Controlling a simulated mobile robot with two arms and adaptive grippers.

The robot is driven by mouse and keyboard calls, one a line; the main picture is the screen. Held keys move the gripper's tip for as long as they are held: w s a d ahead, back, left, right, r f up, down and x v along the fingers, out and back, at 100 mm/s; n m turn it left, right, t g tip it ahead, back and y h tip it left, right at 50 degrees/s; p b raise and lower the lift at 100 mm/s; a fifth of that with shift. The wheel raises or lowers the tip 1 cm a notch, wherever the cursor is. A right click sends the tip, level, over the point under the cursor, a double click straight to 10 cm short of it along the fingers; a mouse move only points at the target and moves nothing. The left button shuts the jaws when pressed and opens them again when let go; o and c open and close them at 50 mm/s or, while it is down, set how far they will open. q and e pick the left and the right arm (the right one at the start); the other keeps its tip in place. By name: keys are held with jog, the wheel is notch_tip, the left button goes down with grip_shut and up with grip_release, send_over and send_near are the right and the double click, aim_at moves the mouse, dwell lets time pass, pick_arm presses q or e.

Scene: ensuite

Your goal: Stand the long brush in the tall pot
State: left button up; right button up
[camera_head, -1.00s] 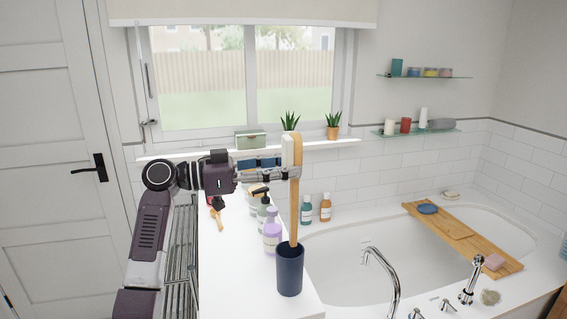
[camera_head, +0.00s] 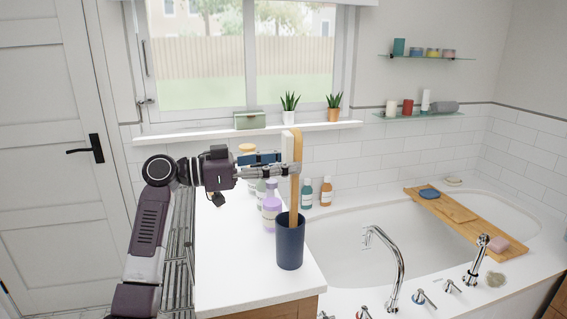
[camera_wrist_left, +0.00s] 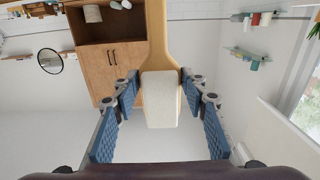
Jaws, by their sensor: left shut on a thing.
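My left gripper (camera_head: 292,171) is shut on the long brush, just below its head. The brush has a wooden handle (camera_head: 296,195) and pale bristles (camera_head: 287,148), and it is nearly upright with its head up. The dark blue tall pot (camera_head: 290,246) stands on the white counter, below the gripper. The handle's lower part passes behind or into the pot's mouth; its end is hidden. In the left wrist view the brush head (camera_wrist_left: 160,98) lies between the blue finger pads. My right gripper is not in view.
Bottles, including a lilac one (camera_head: 271,212), stand close behind the pot on the counter (camera_head: 240,285). A teal bottle (camera_head: 307,194) and an orange bottle (camera_head: 326,192) are by the bathtub (camera_head: 345,245). The counter in front of the pot is clear.

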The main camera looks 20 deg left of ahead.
pick_arm(q)
jog(key=shift+f, duration=0.35)
jog(key=o, duration=1.4)
jog(key=v, duration=1.2)
